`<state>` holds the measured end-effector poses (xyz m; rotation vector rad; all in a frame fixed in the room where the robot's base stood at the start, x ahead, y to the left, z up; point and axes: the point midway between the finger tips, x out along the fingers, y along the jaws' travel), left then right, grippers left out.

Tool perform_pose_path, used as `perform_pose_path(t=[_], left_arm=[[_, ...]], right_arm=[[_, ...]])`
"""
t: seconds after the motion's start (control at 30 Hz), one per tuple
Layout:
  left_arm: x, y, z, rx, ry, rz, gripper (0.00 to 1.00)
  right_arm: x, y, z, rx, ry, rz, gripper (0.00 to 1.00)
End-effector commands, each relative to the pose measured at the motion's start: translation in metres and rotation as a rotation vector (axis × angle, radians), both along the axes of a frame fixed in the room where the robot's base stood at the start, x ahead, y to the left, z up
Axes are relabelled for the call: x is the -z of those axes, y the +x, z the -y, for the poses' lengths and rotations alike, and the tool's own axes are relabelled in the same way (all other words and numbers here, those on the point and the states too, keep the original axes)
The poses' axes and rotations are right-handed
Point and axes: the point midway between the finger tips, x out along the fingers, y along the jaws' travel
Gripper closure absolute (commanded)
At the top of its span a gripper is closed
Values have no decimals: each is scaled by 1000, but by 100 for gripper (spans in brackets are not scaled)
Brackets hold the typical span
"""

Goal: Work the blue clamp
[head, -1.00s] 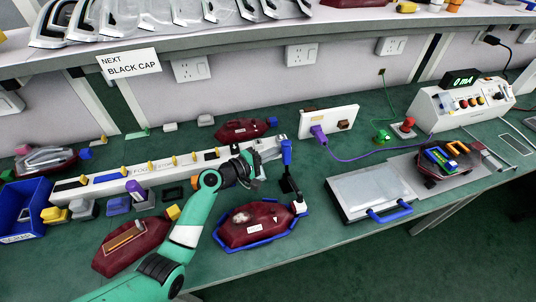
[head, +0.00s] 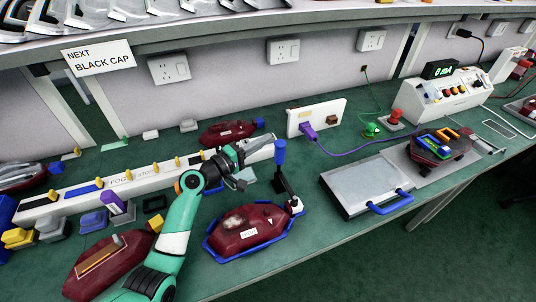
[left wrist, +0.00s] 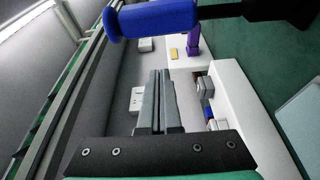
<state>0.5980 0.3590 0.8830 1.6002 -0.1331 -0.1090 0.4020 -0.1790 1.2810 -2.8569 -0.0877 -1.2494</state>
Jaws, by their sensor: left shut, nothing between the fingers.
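The blue clamp shows in the head view as an upright blue handle (head: 280,152) on a black stem beside a blue-edged cradle (head: 212,250). A dark red tail lamp (head: 247,231) lies in that cradle. In the left wrist view the blue handle (left wrist: 160,18) lies across the top, beyond the fingertips, with a dark arm at its right. My left gripper (head: 240,182) is to the left of the handle in the head view. Its fingers (left wrist: 158,74) are shut with nothing between them and look apart from the handle. My right gripper is not in view.
A long white rail (head: 130,184) with yellow pegs runs behind my left arm. Another red lamp (head: 105,264) lies at the front left. A white socket box (head: 318,117) stands behind the clamp, and a grey plate with a blue handle (head: 362,184) lies to the right.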

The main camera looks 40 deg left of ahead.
Motion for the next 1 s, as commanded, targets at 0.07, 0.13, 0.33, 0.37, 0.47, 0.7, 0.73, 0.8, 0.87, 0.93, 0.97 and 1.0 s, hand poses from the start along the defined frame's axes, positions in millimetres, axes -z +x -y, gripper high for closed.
perform_pose_path(t=[0.07, 0.13, 0.33, 0.37, 0.47, 0.7, 0.73, 0.8, 0.87, 0.93, 0.97, 1.0], left_arm=[[-3, -17, -2, -2, -2, -4, 100], [-3, -31, -3, -2, -2, -5, 100], [-3, -72, -10, -3, -3, -5, 100], [-3, -77, -10, -2, -2, -4, 100], [-1, -91, -12, -1, -1, -4, 100], [0, -99, -13, 0, -2, -2, 100], [0, -99, -13, 0, -2, -2, 100], [1, -99, -13, 0, -2, -2, 100], [0, -98, -13, 0, -2, -2, 100], [0, -98, -13, 0, -2, -2, 100], [0, -98, -13, 0, -2, -2, 100], [0, -98, -13, 0, -2, -2, 100]], right_arm=[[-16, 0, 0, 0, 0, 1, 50], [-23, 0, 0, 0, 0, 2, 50], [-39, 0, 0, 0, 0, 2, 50], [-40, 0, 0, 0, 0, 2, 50], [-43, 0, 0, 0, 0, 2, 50], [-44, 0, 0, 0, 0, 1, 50], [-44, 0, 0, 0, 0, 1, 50], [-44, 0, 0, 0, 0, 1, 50], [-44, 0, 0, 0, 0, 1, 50], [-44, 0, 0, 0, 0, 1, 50], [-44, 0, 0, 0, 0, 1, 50], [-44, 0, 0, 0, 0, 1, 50]])
